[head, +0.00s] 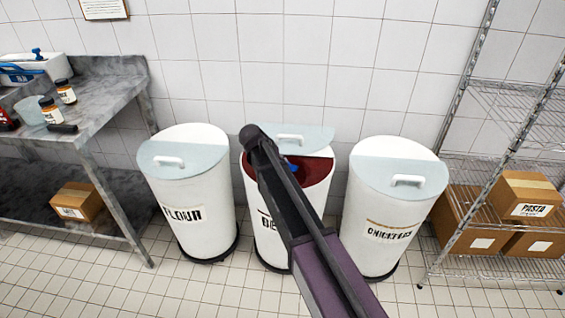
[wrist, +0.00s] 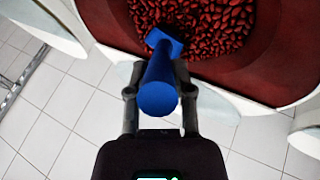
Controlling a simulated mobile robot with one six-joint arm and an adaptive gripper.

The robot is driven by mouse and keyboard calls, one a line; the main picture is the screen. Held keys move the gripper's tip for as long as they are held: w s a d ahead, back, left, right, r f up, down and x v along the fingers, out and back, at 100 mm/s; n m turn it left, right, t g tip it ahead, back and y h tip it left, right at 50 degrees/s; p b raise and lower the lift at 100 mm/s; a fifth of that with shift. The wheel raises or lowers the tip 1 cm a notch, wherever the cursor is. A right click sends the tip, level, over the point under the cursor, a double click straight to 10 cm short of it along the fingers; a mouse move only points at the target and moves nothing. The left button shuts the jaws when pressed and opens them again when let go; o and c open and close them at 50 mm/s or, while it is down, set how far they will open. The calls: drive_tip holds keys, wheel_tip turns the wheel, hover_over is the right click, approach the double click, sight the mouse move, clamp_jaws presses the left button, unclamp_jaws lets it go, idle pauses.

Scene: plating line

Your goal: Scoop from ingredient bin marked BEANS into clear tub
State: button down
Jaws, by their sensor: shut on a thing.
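The middle white bin (head: 322,192) is open, with its lid pushed back; its label shows only "BE", the rest hidden by my arm. Red beans (wrist: 215,25) fill it in the wrist view. My gripper (wrist: 159,78) is shut on the handle of a blue scoop (wrist: 158,97). The scoop's head is over or against the beans; I cannot tell how deep it is or whether it holds beans. In the head view my arm hides the gripper, and a bit of blue (head: 291,164) shows inside the bin. A clear tub (head: 29,110) stands on the left counter.
Closed bins stand on both sides, one labelled FLOUR (head: 185,180) and one CHICKPEAS (head: 390,205). The steel counter (head: 105,92) at left holds jars (head: 66,92) and a white container (head: 30,68). A wire rack (head: 500,160) with boxes is at right. The front floor is clear.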

drive_tip(key=shift+s+a+f+t+h+b, duration=0.15)
drive_tip(key=shift+s+f+t+h+b, duration=0.3)
drive_tip(key=shift+b, duration=0.4)
drive_tip(key=shift+s+a+t+h+b, duration=0.4)
drive_tip(key=shift+s+t+b, duration=0.3)
drive_tip(key=shift+t+b, duration=0.3)
drive_tip(key=shift+s+a+r+m+t+h+b, duration=0.15)
drive_tip(key=shift+s+a+t+h+b, duration=0.25)
drive_tip(key=shift+s+b, duration=0.3)
drive_tip(key=shift+s+a+r+m+t+h+b, duration=0.1)
drive_tip(key=shift+s+a+t+h+b, duration=0.2)
drive_tip(key=shift+s+t+b, duration=0.3)
drive_tip(key=shift+s+a+r+m+t+h+b, duration=0.15)
drive_tip(key=shift+s+a+t+h+b, duration=0.2)
drive_tip(key=shift+s+b, duration=0.45)
drive_tip(key=shift+s+a+r+t+p, duration=0.1)
drive_tip(key=shift+s+r+t+p, duration=0.1)
drive_tip(key=shift+r, duration=0.3)
drive_tip(key=shift+s+a+r+t+p, duration=0.15)
drive_tip(key=shift+r+p, duration=0.1)
drive_tip(key=shift+r, duration=0.3)
drive_tip(key=shift+s+r+t+p, duration=0.1)
drive_tip(key=shift+r+t+p, duration=0.1)
drive_tip(key=shift+r, duration=0.3)
drive_tip(key=shift+h, duration=0.3)
drive_tip(key=shift+a, duration=0.1)
